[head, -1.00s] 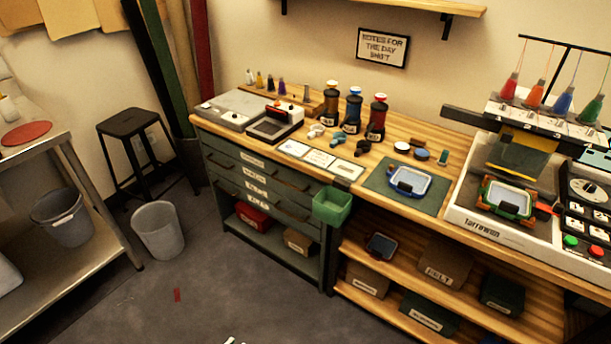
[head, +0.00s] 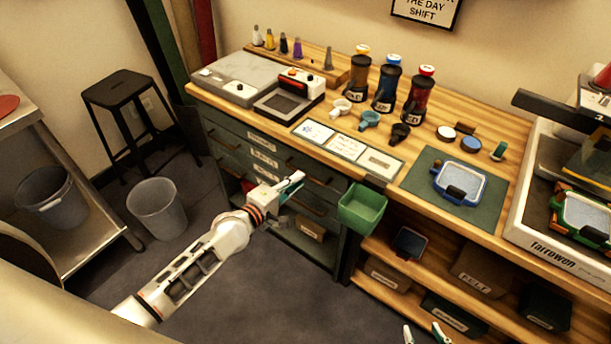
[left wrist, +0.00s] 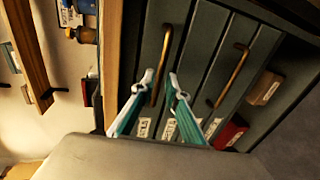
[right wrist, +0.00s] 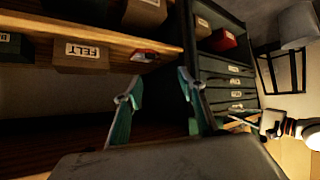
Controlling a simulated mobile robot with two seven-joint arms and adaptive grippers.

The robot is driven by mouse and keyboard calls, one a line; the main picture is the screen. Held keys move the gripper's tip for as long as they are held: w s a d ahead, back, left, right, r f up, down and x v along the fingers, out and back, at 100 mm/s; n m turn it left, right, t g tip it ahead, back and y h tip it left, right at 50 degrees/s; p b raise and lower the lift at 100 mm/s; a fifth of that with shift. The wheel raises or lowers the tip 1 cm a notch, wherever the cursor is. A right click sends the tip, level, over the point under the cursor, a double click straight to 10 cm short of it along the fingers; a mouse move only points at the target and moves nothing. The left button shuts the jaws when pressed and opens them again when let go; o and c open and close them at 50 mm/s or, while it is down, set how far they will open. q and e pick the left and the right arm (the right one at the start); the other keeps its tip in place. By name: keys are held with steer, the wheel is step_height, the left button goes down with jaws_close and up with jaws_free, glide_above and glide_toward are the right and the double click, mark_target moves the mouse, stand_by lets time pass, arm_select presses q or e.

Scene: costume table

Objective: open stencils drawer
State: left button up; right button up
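The green drawer cabinet (head: 232,150) stands under the left end of the wooden bench, with several labelled drawers. The labels are too small to read, so I cannot tell which is the stencils drawer; all drawers look shut. My left gripper (head: 297,183) is in front of the right part of the drawer fronts. In the left wrist view, its open fingers (left wrist: 160,77) appear on either side of a bronze bar handle (left wrist: 163,55) on the drawer nearest the bench top; contact is unclear. My right gripper (head: 423,335) is open and empty, low before the open shelves.
A green bin (head: 362,208) hangs at the bench edge just right of my left gripper. Open shelves (head: 390,250) with boxes are to the right. A waste bin (head: 157,208) and black stool (head: 120,92) stand left. The floor before the cabinet is clear.

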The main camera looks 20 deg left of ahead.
arm_select(q)
steer(key=b+x, duration=0.1)
steer(key=x, duration=0.3)
steer(key=shift+w+d+f, duration=0.15)
steer(key=shift+w, duration=0.1)
jaws_close()
